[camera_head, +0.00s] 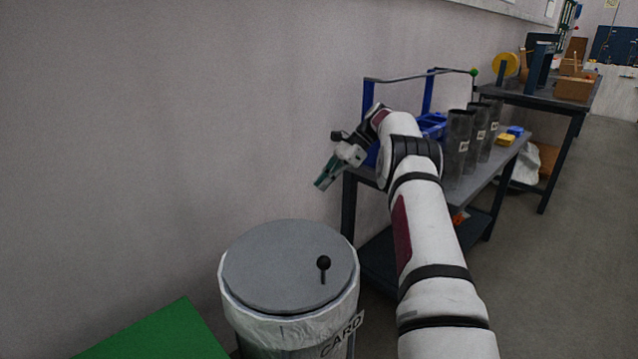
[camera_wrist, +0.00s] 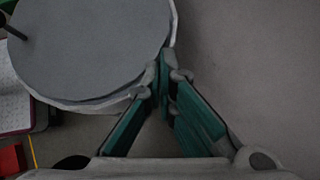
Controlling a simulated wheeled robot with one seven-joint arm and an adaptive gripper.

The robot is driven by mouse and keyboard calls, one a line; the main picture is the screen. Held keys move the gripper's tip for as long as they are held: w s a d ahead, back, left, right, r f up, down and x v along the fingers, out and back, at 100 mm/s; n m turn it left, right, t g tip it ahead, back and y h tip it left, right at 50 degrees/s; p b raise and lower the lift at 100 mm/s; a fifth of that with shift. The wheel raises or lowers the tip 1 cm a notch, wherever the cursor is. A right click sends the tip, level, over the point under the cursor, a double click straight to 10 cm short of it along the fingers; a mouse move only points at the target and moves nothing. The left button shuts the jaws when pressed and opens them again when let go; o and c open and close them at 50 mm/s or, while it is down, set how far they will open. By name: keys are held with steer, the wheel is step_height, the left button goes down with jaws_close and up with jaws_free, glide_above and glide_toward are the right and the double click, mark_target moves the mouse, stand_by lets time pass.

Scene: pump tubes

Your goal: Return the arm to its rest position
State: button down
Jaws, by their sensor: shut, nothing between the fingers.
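My gripper (camera_head: 324,182) is at the end of my raised white arm, in the air left of the grey table and above the far right side of the bin. Its green fingers point down and to the left in the head view. In the wrist view the fingertips (camera_wrist: 162,62) meet, shut with nothing between them. The arm reaches forward and bends at the wrist, hiding part of the table behind it.
A round bin with a grey lid (camera_head: 280,262) and black knob stands below my gripper. A grey table (camera_head: 495,165) holds several dark tubes (camera_head: 458,148) and a blue frame (camera_head: 368,95). A green surface (camera_head: 160,335) lies at lower left. The wall (camera_head: 180,120) runs behind.

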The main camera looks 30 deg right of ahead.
steer(key=s+a+r+n+g+h, duration=0.1)
steer(key=s+a+r+n+h, duration=0.2)
steer(key=a+r, duration=0.5)
steer(key=s+a+r+n+g, duration=0.1)
steer(key=s+a+r+n, duration=0.3)
steer(key=a+r, duration=0.4)
steer(key=s+a+r+n+h, duration=0.1)
steer(key=s+a+r+n, duration=0.15)
steer(key=s+a, duration=0.35)
steer(key=s+a+r+n+h, duration=0.1)
steer(key=s+a+r+n, duration=0.15)
steer(key=s, duration=0.65)
steer(key=s+a+f+n+h, duration=0.1)
steer(key=s+a+f+n, duration=0.15)
steer(key=s, duration=0.65)
steer(key=s+a+f+n+h, duration=0.1)
steer(key=s+f+n, duration=0.25)
steer(key=s, duration=0.65)
steer(key=s+a+f+n+h, duration=0.15)
steer(key=s+f, duration=0.25)
steer(key=s, duration=0.5)
step_height(320, 180, up, 29)
steer(key=d+t+p, duration=0.1)
steer(key=t+p, duration=0.3)
steer(key=p, duration=2.3)
steer(key=shift+f+n, duration=0.2)
steer(key=shift+n, duration=0.25)
